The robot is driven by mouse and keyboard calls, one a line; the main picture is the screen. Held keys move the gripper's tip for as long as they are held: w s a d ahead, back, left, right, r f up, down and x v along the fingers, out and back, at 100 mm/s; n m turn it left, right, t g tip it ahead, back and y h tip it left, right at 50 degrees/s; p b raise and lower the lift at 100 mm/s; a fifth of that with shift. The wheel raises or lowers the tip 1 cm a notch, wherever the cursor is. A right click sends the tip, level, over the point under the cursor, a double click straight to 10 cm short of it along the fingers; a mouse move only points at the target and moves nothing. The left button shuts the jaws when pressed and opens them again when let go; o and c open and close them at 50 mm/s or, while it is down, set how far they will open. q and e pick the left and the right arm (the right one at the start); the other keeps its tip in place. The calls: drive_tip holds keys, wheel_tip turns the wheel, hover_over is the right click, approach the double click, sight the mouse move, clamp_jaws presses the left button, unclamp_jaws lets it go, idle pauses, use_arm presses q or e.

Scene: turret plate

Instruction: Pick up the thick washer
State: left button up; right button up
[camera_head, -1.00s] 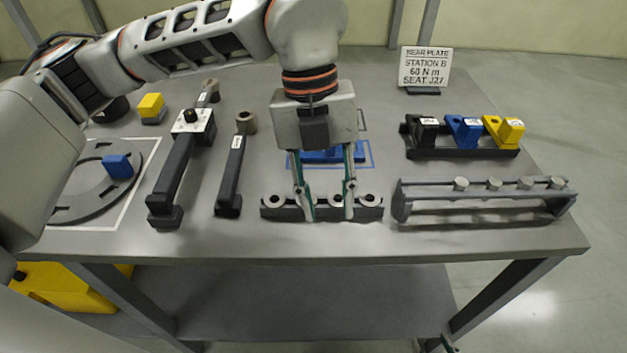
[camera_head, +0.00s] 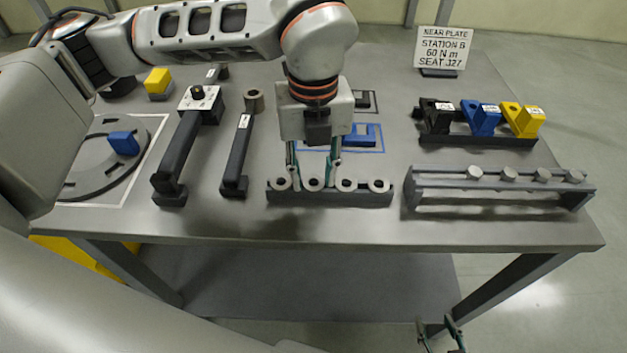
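Several grey ring washers stand in a row on a dark rack (camera_head: 330,198) near the table's front edge. They are the far-left washer (camera_head: 282,184), the second (camera_head: 314,185), the third (camera_head: 346,185) and the far-right one (camera_head: 379,186). I cannot tell by thickness which is the thick one. My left gripper (camera_head: 314,182) points down at the rack, open, with its teal fingertips on either side of the second washer. Whether they touch it is unclear. My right gripper (camera_head: 440,332) is low at the bottom edge, beyond the table front, fingers apart and empty.
A grey rail with round pegs (camera_head: 500,190) stands right of the rack. Behind it are black, blue and yellow blocks (camera_head: 482,120) on a stand. Two dark-handled tools (camera_head: 240,150) lie left. A blue part (camera_head: 360,136) sits behind my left gripper. A round plate (camera_head: 85,175) is far left.

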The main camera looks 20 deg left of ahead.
use_arm(q)
drive_tip(key=shift+f, duration=0.1)
idle(0.4)
drive_tip(key=shift+c, duration=1)
drive_tip(key=c, duration=0.6)
drive_tip(key=shift+o, duration=0.2)
